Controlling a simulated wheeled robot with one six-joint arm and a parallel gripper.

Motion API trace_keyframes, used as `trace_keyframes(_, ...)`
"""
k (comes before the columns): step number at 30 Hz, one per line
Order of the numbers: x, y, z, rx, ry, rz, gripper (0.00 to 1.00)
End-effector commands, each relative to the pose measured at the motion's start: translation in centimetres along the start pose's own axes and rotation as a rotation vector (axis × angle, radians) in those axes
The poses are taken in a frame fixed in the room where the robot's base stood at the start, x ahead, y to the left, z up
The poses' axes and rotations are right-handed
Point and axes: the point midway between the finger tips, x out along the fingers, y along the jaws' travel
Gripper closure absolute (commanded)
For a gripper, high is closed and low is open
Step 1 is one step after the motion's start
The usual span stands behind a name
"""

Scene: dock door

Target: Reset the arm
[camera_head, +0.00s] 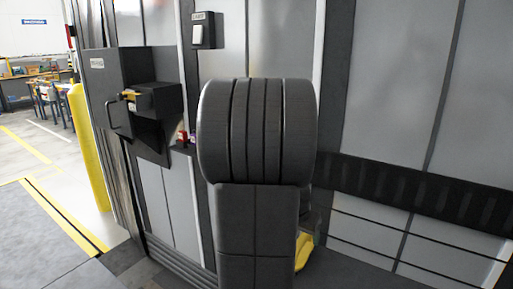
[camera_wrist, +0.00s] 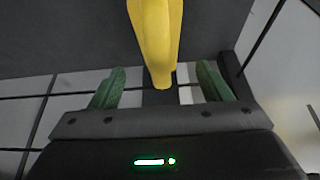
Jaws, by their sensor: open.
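My gripper (camera_wrist: 160,68) shows in the wrist view with its two green fingers spread apart. A long, smooth yellow thing (camera_wrist: 158,35) comes down from the top edge of that view, and its narrow end lies between the fingers in the picture. Gaps show on both sides of it, so the fingers do not close on it. In the head view, a yellow piece (camera_head: 303,251) shows low behind my arm, mostly hidden. My dark grey arm fills the middle of that view and hides my gripper there.
A grey panelled wall (camera_head: 415,75) with a dark ribbed band (camera_head: 420,192) stands behind my arm. A dark box (camera_head: 117,85) with a handle juts out at left. A switch (camera_head: 203,30) is above. A yellow post (camera_head: 88,145) stands beside open floor.

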Motion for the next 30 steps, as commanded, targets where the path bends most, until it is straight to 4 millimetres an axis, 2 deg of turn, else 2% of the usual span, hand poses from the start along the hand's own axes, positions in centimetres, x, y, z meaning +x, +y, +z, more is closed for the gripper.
trace_keyframes(3,2.5,0.1,0.1,0.001,-0.004,0.002,0.29)
trace_keyframes(11,6.9,0.0,0.3,0.001,-0.001,0.000,0.29)
trace_keyframes(13,5.0,0.0,-0.6,0.001,0.005,-0.003,0.29)
trace_keyframes(18,3.1,0.0,-1.3,0.000,0.003,-0.002,0.29)
trace_keyframes(30,2.3,0.0,-1.6,0.000,0.001,-0.001,0.29)
